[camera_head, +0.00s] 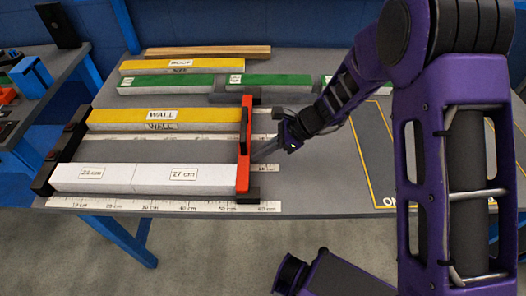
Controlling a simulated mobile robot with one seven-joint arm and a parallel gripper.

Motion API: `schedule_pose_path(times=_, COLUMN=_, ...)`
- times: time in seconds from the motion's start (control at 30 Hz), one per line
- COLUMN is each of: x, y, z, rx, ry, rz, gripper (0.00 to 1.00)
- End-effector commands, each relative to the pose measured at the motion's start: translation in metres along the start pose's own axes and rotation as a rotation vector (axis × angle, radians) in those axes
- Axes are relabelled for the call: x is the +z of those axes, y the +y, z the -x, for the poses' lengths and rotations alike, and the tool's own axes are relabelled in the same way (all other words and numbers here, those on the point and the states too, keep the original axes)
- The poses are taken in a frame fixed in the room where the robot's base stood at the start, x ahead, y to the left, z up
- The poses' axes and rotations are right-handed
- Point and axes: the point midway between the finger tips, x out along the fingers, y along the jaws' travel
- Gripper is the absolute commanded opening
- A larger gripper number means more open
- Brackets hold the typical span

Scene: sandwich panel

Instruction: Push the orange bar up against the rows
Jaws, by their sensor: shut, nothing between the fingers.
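The orange bar (243,160) stands across the right side of the jig, running from front to back. Its front part is at the right end of the white front row of blocks marked 26 cm and 27 cm (135,179). The yellow-topped WALL row (165,116) reaches to the bar's left side farther back. I cannot tell whether either row touches the bar. My gripper (268,149) is shut and empty, close to the bar's right side near its middle. Whether the fingertips touch the bar is unclear.
A black end stop (60,158) stands at the rows' left ends. Printed rulers (165,205) run along the table's front edge. Green blocks (268,81), a yellow ROOF block (182,66) and a wooden strip (208,52) lie behind. A yellow-outlined area (372,160) lies to the right.

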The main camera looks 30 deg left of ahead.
Motion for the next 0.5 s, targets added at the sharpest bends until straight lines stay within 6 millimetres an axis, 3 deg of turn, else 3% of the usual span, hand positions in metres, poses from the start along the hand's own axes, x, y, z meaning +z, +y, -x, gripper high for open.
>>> schedule_pose_path(times=0.5, x=0.014, y=0.000, z=-0.013, rx=0.002, ry=-0.003, rz=0.002, gripper=0.00)
